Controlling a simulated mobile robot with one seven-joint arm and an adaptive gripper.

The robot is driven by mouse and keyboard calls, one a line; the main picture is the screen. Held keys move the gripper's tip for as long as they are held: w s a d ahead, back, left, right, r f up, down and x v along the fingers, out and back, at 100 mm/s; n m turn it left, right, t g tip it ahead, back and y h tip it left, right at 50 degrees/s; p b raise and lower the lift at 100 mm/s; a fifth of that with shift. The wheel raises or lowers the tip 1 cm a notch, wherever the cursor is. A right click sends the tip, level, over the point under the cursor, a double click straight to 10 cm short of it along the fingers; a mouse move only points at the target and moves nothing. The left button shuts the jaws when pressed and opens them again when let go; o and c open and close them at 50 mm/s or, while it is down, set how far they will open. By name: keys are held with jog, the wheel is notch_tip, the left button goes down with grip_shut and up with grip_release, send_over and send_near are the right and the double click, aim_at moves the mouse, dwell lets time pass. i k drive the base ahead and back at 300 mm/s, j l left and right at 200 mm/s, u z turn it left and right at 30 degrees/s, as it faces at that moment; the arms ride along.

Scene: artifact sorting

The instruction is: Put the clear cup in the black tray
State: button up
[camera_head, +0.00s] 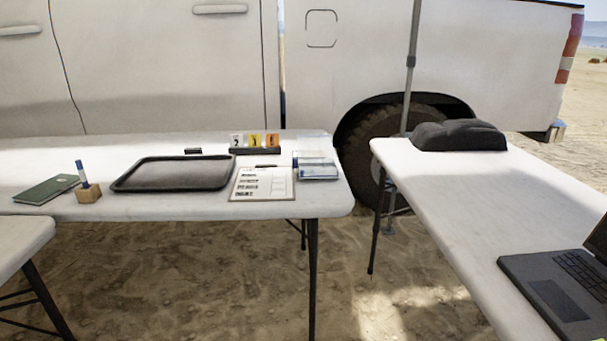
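The black tray (172,175) lies flat on the white folding table in front of the pale vehicle. It looks empty. I cannot make out a clear cup anywhere in this view. My gripper does not show.
On the table (270,221) are a green notebook (46,190), a wooden block holding a marker (88,192), a paper form (263,184), numbered markers (254,142) and clear-and-blue packets (316,166). A right-hand table (480,190) bears a dark bag (458,136) and a laptop (560,290). Sandy ground separates them.

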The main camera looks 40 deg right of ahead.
aim_at(202, 169)
jog(key=i+j+z, duration=0.45)
jog(key=j, duration=0.15)
jog(key=i+j+z, duration=0.2)
jog(key=j+z, duration=0.2)
jog(key=j, duration=0.25)
